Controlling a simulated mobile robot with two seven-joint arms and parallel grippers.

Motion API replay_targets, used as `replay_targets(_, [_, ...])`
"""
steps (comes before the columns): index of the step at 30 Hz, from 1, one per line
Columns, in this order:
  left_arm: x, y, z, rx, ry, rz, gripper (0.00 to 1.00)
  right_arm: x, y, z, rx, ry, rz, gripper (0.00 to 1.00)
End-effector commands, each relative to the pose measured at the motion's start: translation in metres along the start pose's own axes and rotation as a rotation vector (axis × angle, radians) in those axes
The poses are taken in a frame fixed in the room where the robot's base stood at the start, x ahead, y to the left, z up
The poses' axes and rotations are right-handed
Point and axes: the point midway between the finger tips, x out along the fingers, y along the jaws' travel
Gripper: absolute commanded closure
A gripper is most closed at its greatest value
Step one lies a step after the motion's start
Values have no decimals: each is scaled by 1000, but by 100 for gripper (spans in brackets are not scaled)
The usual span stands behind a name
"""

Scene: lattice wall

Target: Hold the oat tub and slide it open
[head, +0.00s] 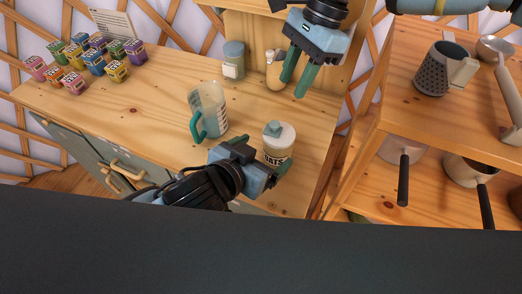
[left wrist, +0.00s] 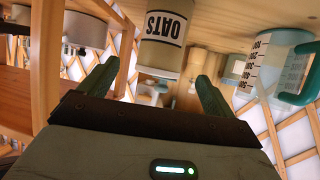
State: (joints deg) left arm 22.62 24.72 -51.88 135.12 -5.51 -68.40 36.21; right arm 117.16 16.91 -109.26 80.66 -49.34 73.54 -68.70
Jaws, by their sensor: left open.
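The oat tub (head: 279,147), a pale round tub labelled OATS with a teal knob on its lid, stands upright on the wooden counter near its right end. It also shows upside down in the left wrist view (left wrist: 164,28). My left gripper (head: 265,153) is low at the tub's near side, its fingers open. In the left wrist view the tub is ahead between the two green fingers (left wrist: 155,78); I cannot tell whether they touch it. My right gripper (head: 292,87) hangs above and behind the tub, its two teal fingers apart and empty.
A measuring jug (head: 211,108) with a teal handle stands left of the tub. A lidded jar (head: 233,62) and a wooden-looking bottle (head: 275,72) stand behind. Several small colored boxes (head: 96,62) are at far left.

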Motion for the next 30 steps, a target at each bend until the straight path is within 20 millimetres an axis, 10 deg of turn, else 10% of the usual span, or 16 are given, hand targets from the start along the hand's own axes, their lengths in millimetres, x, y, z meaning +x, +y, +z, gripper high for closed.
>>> replay_targets(30, [78, -1, -1, 1, 3, -1, 10, 0, 0, 0, 0, 0, 0, 64])
